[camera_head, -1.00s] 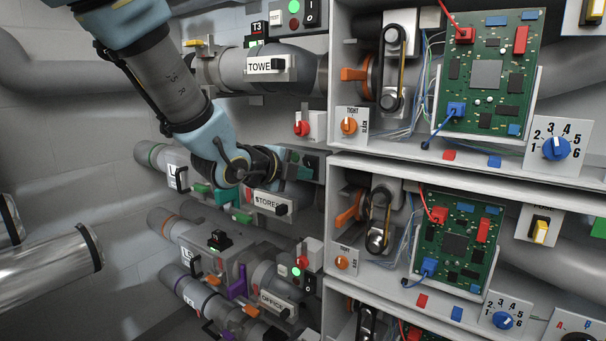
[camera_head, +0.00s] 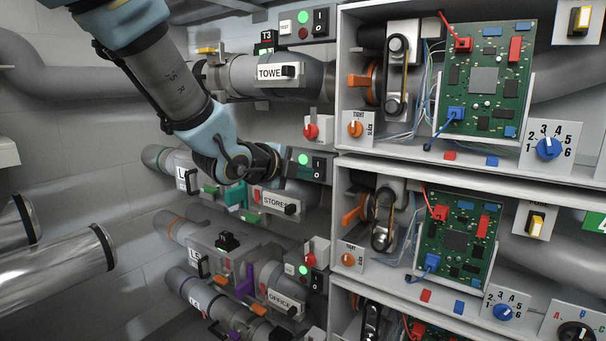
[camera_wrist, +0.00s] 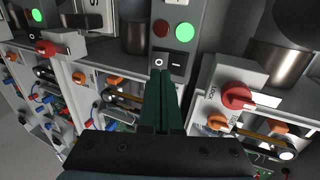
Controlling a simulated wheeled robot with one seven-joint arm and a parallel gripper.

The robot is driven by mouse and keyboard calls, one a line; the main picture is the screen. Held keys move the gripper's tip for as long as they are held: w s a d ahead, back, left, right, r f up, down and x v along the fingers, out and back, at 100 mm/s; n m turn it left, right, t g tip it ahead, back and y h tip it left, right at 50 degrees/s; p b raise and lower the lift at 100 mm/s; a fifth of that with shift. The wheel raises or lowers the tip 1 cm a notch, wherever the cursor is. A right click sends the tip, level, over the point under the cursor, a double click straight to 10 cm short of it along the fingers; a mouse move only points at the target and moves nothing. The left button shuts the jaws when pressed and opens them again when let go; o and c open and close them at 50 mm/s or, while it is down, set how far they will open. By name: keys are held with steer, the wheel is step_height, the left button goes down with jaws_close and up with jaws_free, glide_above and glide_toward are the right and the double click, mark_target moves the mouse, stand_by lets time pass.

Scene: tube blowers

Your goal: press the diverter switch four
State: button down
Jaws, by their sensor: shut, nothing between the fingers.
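My gripper (camera_wrist: 162,75) is shut and empty. In the wrist view its dark green fingers point at a black rocker switch (camera_wrist: 168,63) marked O and a dash. The fingertips are just below the switch's near edge; I cannot tell whether they touch it. The switch sits on a grey panel under a red lamp (camera_wrist: 160,27) and a lit green lamp (camera_wrist: 184,32). In the head view a rocker switch (camera_head: 319,168) stands beside a lit green lamp (camera_head: 303,159) at the STORES row, just right of my wrist. No number four shows on this switch.
The STORES tube plate (camera_head: 276,201) lies under my wrist, and the OFFICE row (camera_head: 280,298) is lower. Other rocker switches show at the top (camera_head: 320,21) and bottom (camera_head: 318,283). White cabinets (camera_head: 350,169) with circuit boards stand to the right. A red knob (camera_wrist: 237,96) sits right of the fingers.

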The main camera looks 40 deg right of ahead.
steer(key=s+a+r+b, duration=0.1)
steer(key=s+a+b, duration=0.1)
steer(key=a, duration=0.8)
steer(key=shift+s+a, duration=0.25)
steer(key=shift+s, duration=0.15)
steer(key=shift+d, duration=0.1)
